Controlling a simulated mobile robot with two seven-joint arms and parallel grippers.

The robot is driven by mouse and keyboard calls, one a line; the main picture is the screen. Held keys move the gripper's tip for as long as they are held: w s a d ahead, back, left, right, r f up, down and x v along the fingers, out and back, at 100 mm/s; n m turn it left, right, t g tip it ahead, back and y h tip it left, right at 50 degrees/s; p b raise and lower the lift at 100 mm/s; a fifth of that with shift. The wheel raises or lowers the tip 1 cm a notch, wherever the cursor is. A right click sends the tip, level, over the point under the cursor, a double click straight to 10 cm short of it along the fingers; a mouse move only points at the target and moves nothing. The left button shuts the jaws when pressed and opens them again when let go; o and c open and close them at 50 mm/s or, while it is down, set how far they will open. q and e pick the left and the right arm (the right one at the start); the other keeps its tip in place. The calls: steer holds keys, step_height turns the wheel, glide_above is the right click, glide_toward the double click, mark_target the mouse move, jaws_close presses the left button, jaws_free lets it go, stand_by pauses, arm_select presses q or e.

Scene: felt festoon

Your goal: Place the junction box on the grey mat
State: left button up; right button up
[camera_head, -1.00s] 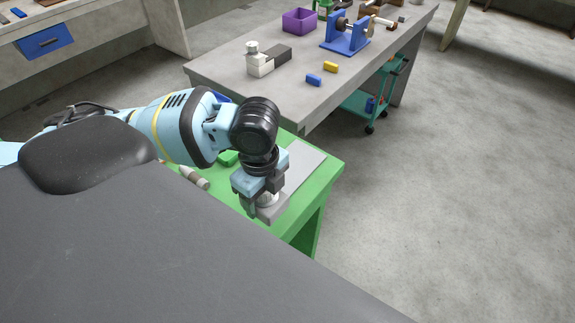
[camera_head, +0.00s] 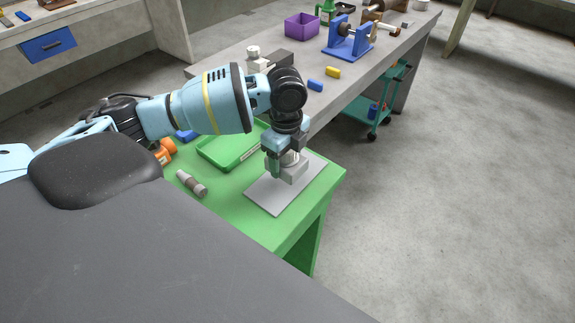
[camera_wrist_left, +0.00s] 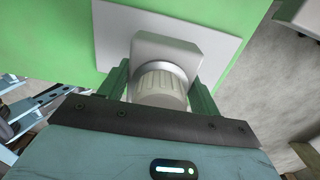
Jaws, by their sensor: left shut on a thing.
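The junction box (camera_head: 296,173) is a light grey block with a ribbed round cap. My left gripper (camera_head: 284,160) points down and is shut on it. In the left wrist view the gripper's green fingers stand either side of the cap, and the box (camera_wrist_left: 165,48) shows beyond it. The grey mat (camera_head: 268,195) lies flat on the green table, with the box over its middle to far part. The mat (camera_wrist_left: 112,40) also shows in the wrist view. I cannot tell whether the box touches the mat. My right gripper is not in view.
A green tray (camera_head: 212,153) lies left of the mat, and a grey and brown cylinder (camera_head: 191,183) lies nearer. The green table (camera_head: 240,215) ends just right of the mat.

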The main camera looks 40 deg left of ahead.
mark_target(287, 167)
arm_select(q)
steer(key=shift+w, duration=0.35)
steer(key=shift+f, duration=1.75)
steer(key=shift+f, duration=0.15)
steer(key=o, duration=1.1)
steer(key=shift+c, duration=0.2)
step_height(287, 167, up, 12)
steer(key=shift+r+p, duration=0.15)
steer(key=shift+p, duration=0.25)
